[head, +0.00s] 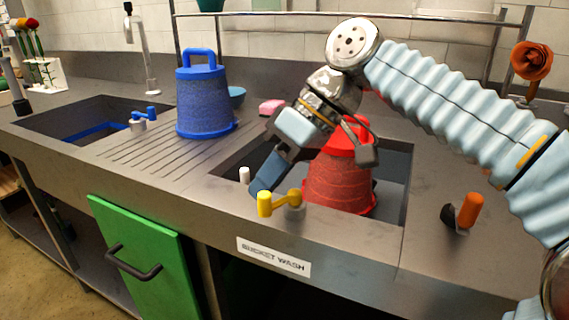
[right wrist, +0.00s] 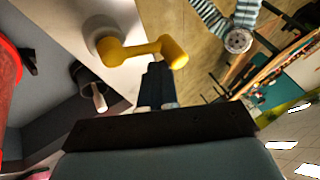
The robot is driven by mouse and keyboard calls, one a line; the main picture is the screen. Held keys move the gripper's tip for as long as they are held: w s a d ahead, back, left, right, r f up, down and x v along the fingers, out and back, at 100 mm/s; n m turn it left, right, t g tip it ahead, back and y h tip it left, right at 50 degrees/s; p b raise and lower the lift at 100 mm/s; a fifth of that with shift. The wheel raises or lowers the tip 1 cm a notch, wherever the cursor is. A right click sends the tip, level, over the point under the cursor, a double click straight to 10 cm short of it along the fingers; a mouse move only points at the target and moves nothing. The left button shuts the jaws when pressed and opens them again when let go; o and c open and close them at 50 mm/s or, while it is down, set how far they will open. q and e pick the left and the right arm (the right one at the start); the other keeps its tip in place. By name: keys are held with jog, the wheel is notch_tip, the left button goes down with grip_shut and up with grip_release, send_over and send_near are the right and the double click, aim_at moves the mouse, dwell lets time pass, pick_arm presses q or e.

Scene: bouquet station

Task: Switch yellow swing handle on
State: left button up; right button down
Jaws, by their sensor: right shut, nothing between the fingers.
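The yellow swing handle (head: 265,204) is on the front rim of the right sink, below the "BUCKET WASH" basin. Its arm runs left from a round pivot to an upright knob. The handle also shows in the right wrist view (right wrist: 150,50), with its knob just beyond the fingertips. My right gripper (head: 259,189) is shut and empty, pointing down and left beside the knob. In the right wrist view the closed fingers (right wrist: 157,80) reach close to the knob; I cannot tell whether they touch.
A red bucket (head: 338,185) stands in the right sink behind the handle. A white peg (head: 244,175) is left of the fingers. A blue bucket (head: 205,105) stands on the drainboard. An orange-handled lever (head: 470,210) is at the right; the front ledge between is clear.

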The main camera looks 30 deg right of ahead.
dwell(0.8)
jog(key=p+v, duration=0.2)
jog(key=v, duration=1.1)
jog(key=shift+d+r+p, duration=0.2)
jog(key=shift+r+p, duration=0.1)
